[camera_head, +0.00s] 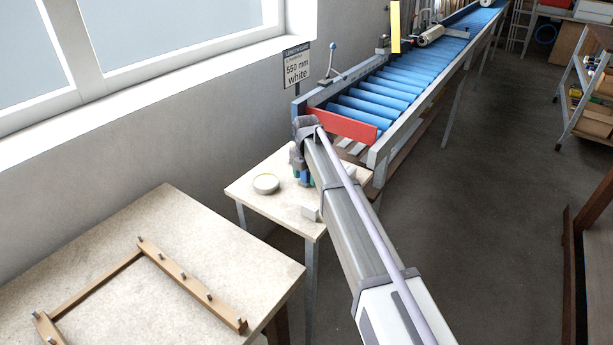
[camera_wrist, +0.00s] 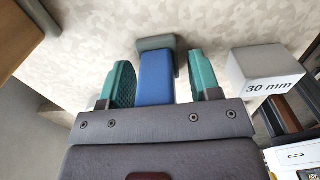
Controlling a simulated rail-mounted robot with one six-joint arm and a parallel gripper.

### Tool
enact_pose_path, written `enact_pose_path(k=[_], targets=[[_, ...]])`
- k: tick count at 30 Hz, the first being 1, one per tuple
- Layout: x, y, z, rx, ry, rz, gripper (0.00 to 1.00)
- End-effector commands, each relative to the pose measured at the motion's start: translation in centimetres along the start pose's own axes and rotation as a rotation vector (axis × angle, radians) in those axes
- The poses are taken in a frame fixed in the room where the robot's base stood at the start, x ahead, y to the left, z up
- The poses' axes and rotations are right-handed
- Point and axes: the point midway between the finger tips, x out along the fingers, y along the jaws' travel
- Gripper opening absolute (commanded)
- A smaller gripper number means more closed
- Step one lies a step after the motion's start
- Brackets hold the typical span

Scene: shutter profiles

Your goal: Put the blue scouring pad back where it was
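In the wrist view, a blue block-like piece (camera_wrist: 156,80), which looks like the scouring pad, lies between my gripper's (camera_wrist: 157,80) two teal fingers. A grey piece (camera_wrist: 155,43) sits at its far end; I cannot tell whether the two are joined. The fingers stand apart, with a gap on each side of the blue piece. In the head view my gripper (camera_head: 299,173) is low over the small speckled table (camera_head: 255,200), mostly hidden by my arm. The blue piece cannot be made out clearly there.
A grey-white block marked 30 mm (camera_wrist: 265,72) stands right of the fingers. A blue roller conveyor (camera_head: 390,95) with a red board (camera_head: 342,124) lies behind. A wooden frame with pegs (camera_head: 190,283) lies on the nearer table.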

Motion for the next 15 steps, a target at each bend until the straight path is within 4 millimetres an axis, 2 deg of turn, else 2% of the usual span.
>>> enact_pose_path(k=[10,15], targets=[[-0.4,0.0,0.0,0.0,0.0,0.0,0.63],[-3.1,0.0,0.0,0.0,0.0,0.0,0.63]])
